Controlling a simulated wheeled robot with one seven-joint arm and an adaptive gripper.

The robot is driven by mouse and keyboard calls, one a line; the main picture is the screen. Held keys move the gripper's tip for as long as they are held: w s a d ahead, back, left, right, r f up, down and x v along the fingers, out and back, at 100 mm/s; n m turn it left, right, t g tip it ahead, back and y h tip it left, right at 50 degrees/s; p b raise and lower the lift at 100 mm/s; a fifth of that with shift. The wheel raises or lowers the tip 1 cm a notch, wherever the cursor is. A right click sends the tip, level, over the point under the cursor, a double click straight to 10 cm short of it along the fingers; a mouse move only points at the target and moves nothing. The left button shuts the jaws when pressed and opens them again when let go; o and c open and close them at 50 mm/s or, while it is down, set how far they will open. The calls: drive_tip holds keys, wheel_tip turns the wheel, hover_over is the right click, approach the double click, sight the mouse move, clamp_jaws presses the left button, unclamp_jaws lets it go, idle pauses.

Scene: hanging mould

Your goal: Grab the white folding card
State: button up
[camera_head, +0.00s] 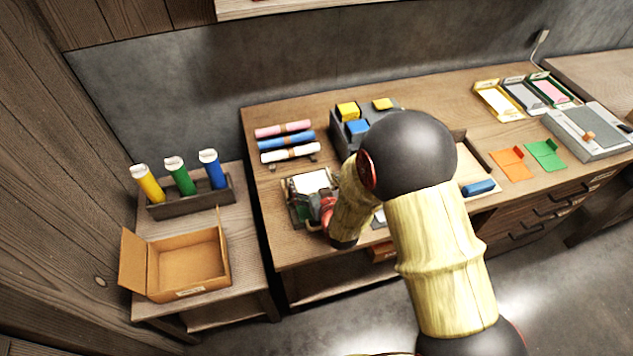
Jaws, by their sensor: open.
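A white card-like piece (312,181) lies in a small frame or press with a dark green part at the front left of the long table. I cannot tell whether it is folded. My gripper (318,213) is at this frame, just in front of the white piece and pointing left. It is open, with its fingers small and partly hidden by my arm. I cannot tell whether it touches the white piece. An orange folding card (511,163) and a green folding card (545,154) lie flat on the right of the table.
Pink, blue and white rolls (290,154) lie behind the frame. A grey bin (340,130) holds yellow and blue blocks. An open cardboard box (188,262) and a rack of coloured tubes (190,199) stand on the left table. My arm hides the table's middle.

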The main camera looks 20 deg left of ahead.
drive_tip(key=shift+c, duration=1)
drive_tip(key=c, duration=0.3)
drive_tip(key=shift+r, duration=0.15)
